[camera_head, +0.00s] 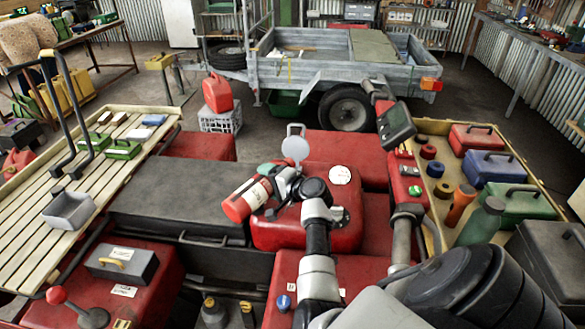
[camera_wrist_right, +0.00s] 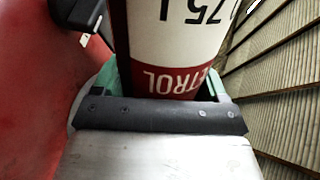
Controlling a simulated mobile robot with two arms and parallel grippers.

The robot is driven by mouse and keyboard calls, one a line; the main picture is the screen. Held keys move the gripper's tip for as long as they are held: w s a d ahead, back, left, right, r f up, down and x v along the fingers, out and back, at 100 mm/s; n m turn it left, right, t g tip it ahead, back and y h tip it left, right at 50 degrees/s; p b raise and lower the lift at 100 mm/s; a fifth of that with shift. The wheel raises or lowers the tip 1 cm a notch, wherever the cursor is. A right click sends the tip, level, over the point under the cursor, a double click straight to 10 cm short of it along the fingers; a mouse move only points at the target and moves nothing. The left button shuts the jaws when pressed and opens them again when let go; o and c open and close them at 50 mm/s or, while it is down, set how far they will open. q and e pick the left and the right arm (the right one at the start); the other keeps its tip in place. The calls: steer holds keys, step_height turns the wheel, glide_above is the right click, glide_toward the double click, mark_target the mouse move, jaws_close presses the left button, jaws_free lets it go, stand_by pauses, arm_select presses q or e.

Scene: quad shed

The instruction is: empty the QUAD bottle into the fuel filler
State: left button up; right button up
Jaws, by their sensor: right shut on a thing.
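A red and white bottle (camera_head: 246,201) is held in my right gripper (camera_head: 270,187), above the dark seat and beside the red tank (camera_head: 308,232). The bottle is tilted, its red end down to the left. In the right wrist view the bottle (camera_wrist_right: 175,35) lies between the green fingers and shows "75 L" and part of "PETROL", upside down; "QUAD" is not readable. A light grey round disc (camera_head: 295,149) with a loop stands just behind the gripper; I cannot tell if it is the filler's cap. No filler opening is visible. My left gripper is not in view.
A tray at right holds toolboxes (camera_head: 489,168) and bottles (camera_head: 461,203). A handlebar display (camera_head: 396,124) stands right of the tank. A trailer (camera_head: 335,70) is behind.

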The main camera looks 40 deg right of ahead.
steer(key=shift+d+m+y+p, duration=0.2)
steer(key=shift+m+y+p, duration=0.1)
steer(key=shift+m+p, duration=0.3)
stand_by(1.1)
steer(key=shift+a, duration=0.15)
steer(key=shift+a, duration=0.9)
